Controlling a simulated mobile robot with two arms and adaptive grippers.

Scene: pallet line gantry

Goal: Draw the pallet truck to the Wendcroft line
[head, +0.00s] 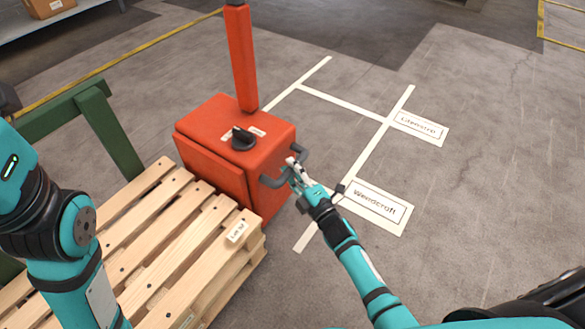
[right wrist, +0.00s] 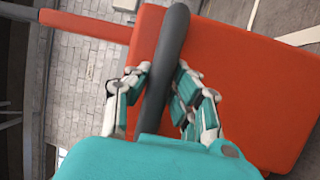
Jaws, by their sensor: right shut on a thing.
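The pallet truck (head: 230,150) is an orange-red box body with an upright mast and a black knob on top, left of centre in the head view. A dark grey bar handle (head: 270,182) sticks out of its right side. My right gripper (head: 293,172) is shut on this handle; in the right wrist view its fingers lie on both sides of the grey bar (right wrist: 168,65). The Wendcroft label (head: 376,204) lies on the floor to the right, beside a long white line (head: 370,150). The truck's body stands left of that line. My left arm shows at the left; its gripper is out of view.
A wooden pallet stack (head: 150,245) with a small lot tag (head: 237,231) stands against the truck's near left side. A green frame (head: 115,130) is behind it. Another floor label (head: 419,126) lies farther back, its text unclear. The floor at right is clear.

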